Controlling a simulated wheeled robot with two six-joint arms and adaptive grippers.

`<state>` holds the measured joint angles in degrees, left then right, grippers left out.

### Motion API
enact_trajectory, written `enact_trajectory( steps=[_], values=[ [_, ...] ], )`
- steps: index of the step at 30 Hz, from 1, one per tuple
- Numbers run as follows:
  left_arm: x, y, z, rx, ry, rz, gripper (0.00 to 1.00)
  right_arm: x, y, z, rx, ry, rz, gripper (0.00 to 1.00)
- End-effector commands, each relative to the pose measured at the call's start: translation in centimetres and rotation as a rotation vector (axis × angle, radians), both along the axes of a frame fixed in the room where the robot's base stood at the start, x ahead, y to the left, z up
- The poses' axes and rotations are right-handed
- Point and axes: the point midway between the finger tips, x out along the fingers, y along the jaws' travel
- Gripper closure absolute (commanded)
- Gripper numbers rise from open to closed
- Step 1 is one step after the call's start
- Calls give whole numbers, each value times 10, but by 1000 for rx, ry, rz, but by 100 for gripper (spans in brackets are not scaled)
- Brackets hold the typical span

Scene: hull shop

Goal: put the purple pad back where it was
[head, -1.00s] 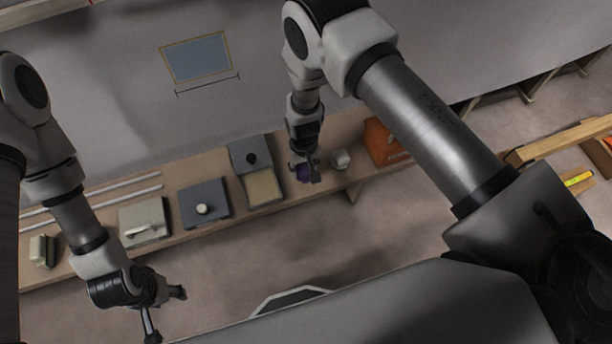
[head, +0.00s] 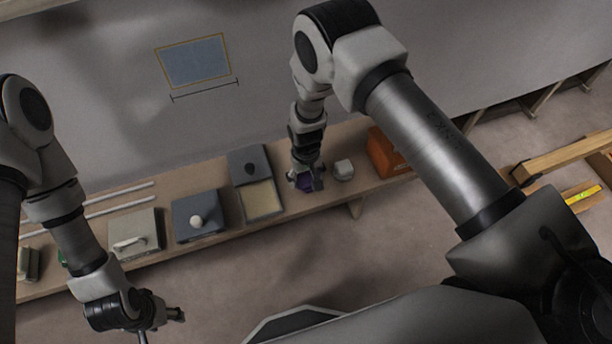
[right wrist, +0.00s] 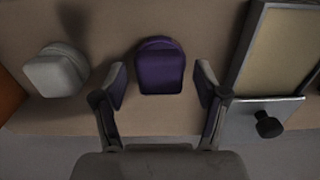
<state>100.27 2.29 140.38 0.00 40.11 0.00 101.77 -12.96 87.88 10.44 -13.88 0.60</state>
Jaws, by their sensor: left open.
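The purple pad (right wrist: 160,68) sits on the wooden shelf, between the two fingers of my right gripper (right wrist: 160,92). The fingers are spread, with a visible gap on each side of the pad. In the head view, my right gripper (head: 306,182) is over the shelf and partly hides the purple pad (head: 304,184). My left gripper (head: 162,326) is open and empty, low in front of the shelf and far to the left of the pad.
On the wooden shelf (head: 225,232), a pale grey block (head: 343,170) and an orange box (head: 388,153) stand right of the pad.

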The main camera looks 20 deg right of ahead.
Motion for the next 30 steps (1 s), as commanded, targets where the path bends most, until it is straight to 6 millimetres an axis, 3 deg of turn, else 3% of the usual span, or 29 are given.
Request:
enact_trajectory(
  steps=[8,18,21,30],
  values=[
    [0,0,4,0,0,0,46,1,0,15,0,-3,0,28],
    [0,0,2,0,0,0,46,1,0,97,-1,-3,0,28],
    [0,0,2,0,0,0,46,1,0,113,-1,-2,1,28],
    [0,0,2,0,0,0,46,-2,-1,122,-1,1,-1,28]
  ],
)
